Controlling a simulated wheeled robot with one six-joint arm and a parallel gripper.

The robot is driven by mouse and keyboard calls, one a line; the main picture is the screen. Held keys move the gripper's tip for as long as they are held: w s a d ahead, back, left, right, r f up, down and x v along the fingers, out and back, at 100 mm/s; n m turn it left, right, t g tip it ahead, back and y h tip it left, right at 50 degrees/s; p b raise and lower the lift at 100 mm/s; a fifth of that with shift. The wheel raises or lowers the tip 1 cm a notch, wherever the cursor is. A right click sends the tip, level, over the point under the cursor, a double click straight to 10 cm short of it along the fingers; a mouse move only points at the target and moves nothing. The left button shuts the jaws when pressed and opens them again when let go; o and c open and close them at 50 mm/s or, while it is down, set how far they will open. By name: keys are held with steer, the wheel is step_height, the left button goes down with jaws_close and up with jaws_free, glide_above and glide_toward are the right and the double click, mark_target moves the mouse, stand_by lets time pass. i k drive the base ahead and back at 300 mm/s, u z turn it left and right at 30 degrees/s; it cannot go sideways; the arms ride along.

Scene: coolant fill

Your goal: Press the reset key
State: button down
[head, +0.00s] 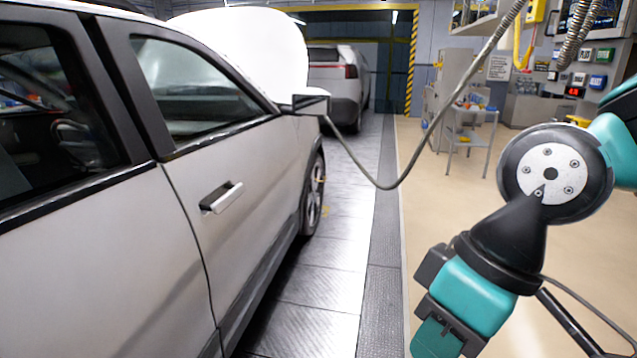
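I cannot pick out the reset key for certain. Several small coloured boxes or displays, one of them a green-lit box (605,55), are on the wall at the upper right, and they are too small to read. A red-lit display (575,91) is below them, with a blue-lit box (598,81) to its right. My teal and black arm fills the lower right, bent down toward the bottom edge. My gripper fingers do not show. The arm is in the foreground, well apart from the wall.
A white car (120,220) fills the left, with its hood up. A grey hose (390,186) hangs in a loop from the top right toward the car's mirror (311,104). A grey cart (470,128) stands at the back. The beige floor (440,205) between is clear.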

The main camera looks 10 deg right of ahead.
mark_target(597, 82)
steer(key=u, duration=0.1)
steer(key=i, duration=2.05)
steer(key=z, duration=1.2)
steer(key=i, duration=1.4)
steer(key=z, duration=0.9)
